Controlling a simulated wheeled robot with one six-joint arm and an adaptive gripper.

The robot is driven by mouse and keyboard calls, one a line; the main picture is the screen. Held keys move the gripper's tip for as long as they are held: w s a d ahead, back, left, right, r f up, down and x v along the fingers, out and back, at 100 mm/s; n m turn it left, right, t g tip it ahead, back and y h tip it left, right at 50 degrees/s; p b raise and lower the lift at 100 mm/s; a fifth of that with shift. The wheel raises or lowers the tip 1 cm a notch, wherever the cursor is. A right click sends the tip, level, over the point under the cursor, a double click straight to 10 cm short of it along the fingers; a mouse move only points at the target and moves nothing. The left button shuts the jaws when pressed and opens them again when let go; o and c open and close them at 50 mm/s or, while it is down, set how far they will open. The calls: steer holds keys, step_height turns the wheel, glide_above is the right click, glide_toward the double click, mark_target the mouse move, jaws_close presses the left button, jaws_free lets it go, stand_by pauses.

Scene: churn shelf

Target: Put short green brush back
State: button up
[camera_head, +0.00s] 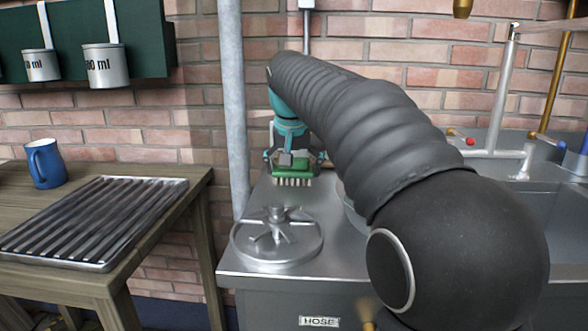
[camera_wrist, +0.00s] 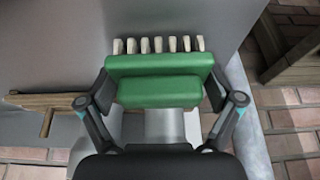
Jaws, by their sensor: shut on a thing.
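The short green brush (camera_head: 292,174) has a green body and pale bristles. In the head view it is at the back left of the metal counter, with its bristles pointing down. My gripper (camera_head: 294,160) is shut on it from above and behind. In the wrist view the green brush (camera_wrist: 160,76) sits between the two fingers of my gripper (camera_wrist: 160,98), with its bristles toward the top of the picture. I cannot tell whether the bristles touch the counter.
A round metal lid with vanes (camera_head: 277,240) lies in front of the brush on the metal counter (camera_head: 232,262). A vertical pipe (camera_head: 234,110) stands just left. A wooden table at left holds a ribbed metal tray (camera_head: 95,220) and a blue mug (camera_head: 46,163). A sink (camera_head: 555,200) is at right.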

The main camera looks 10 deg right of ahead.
steer(key=shift+f, duration=0.1)
steer(key=o, duration=0.8)
steer(key=p+v, duration=0.2)
steer(key=v, duration=1)
